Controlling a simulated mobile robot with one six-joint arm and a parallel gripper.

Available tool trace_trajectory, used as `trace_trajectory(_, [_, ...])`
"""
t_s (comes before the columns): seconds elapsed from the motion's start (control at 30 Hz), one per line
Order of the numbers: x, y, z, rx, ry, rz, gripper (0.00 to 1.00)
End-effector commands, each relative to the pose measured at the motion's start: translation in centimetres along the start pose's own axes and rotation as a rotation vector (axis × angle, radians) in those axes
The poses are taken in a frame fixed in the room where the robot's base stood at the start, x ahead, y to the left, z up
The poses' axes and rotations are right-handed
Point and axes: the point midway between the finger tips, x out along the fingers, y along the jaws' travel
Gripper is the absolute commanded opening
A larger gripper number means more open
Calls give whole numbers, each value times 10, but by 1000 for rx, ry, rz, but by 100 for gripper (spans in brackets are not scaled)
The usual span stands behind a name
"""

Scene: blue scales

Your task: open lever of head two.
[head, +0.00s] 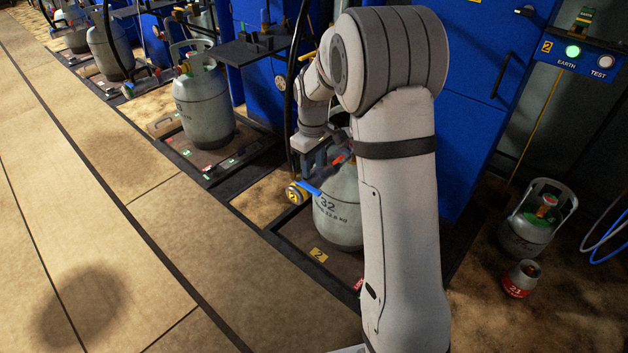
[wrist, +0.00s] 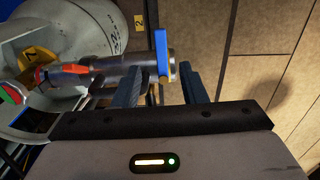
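The blue lever (head: 308,187) sits on the filling head beside a yellow disc marked 2 (head: 294,194), at the shoulder of a grey cylinder marked 32 (head: 340,212). In the wrist view the lever (wrist: 161,50) stands upright in the picture across the end of a metal head body (wrist: 110,72). My gripper (head: 316,166) is just above the lever in the head view. In the wrist view my gripper (wrist: 160,80) is open, with one dark finger on each side of the lever's lower end. Gaps show on both sides; contact cannot be seen.
The cylinder stands on a dark scale platform (head: 285,238). A blue cabinet (head: 470,130) rises behind. Other cylinders (head: 204,105) stand at the left. Tan floor (head: 130,220) in front is clear.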

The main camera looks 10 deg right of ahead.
Motion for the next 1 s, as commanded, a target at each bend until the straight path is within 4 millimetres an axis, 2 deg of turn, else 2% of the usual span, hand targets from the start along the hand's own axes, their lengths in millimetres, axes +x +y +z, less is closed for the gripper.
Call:
trace_trajectory(0.2, [38, -1, 0, 0, -2, -2, 38])
trace_trajectory(0.4, [65, -1, 0, 0, -2, -2, 38])
trace_trajectory(0.53, [71, -1, 0, 0, 0, 0, 38])
trace_trajectory(0.8, [72, -2, 0, 0, 0, 0, 38])
trace_trajectory(1.0, [72, -2, 0, -1, 0, 0, 23])
